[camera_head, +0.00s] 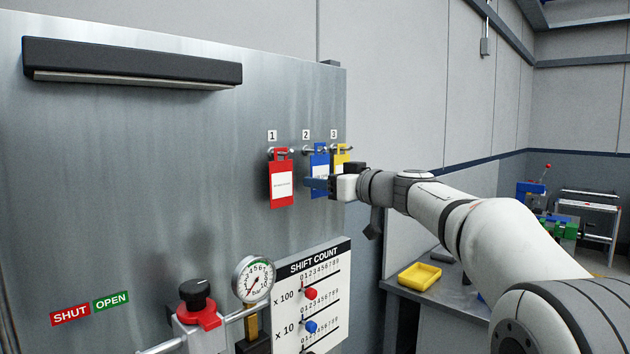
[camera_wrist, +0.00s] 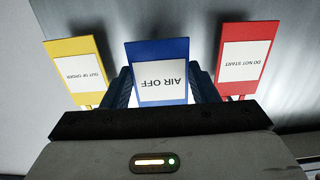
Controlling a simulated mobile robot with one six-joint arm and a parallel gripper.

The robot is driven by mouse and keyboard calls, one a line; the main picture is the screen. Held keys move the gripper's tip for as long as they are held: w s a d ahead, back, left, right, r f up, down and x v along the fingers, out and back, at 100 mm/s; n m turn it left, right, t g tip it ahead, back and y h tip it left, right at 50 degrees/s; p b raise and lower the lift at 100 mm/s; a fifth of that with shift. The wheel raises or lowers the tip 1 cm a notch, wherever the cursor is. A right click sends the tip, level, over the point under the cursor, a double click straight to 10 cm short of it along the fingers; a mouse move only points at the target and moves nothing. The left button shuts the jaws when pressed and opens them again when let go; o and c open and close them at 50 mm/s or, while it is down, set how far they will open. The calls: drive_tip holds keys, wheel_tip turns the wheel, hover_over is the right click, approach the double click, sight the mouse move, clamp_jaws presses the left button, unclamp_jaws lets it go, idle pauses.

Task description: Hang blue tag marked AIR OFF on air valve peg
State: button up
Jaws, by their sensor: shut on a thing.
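The blue tag (camera_head: 319,160), marked AIR OFF, is at the peg numbered 2 on the metal panel. In the wrist view the blue tag (camera_wrist: 158,65) stands between my finger pads, its label upside down. My gripper (camera_head: 318,183) is shut on it, reaching in from the right. Whether its loop still sits on peg 2 is hard to tell. The air valve (camera_head: 197,305) has a black knob and a red collar, low on the panel. I cannot make out a peg on it.
A red DO NOT START tag (camera_head: 281,184) hangs on peg 1, and a yellow OUT OF ORDER tag (camera_head: 342,155) on peg 3, both close beside my gripper. A gauge (camera_head: 253,279) and the SHIFT COUNT board (camera_head: 335,262) are below. A black bar (camera_head: 130,62) juts out above.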

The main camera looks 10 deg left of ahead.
drive_tip(key=shift+s+d, duration=0.1)
drive_tip(key=shift+d, duration=0.05)
drive_tip(key=shift+s+d+r+b, duration=0.45)
drive_tip(key=shift+s+d+b, duration=0.05)
drive_tip(key=shift+d+b, duration=0.1)
idle(0.4)
drive_tip(key=shift+d, duration=0.1)
drive_tip(key=shift+b+v, duration=1.7)
drive_tip(key=shift+v, duration=0.5)
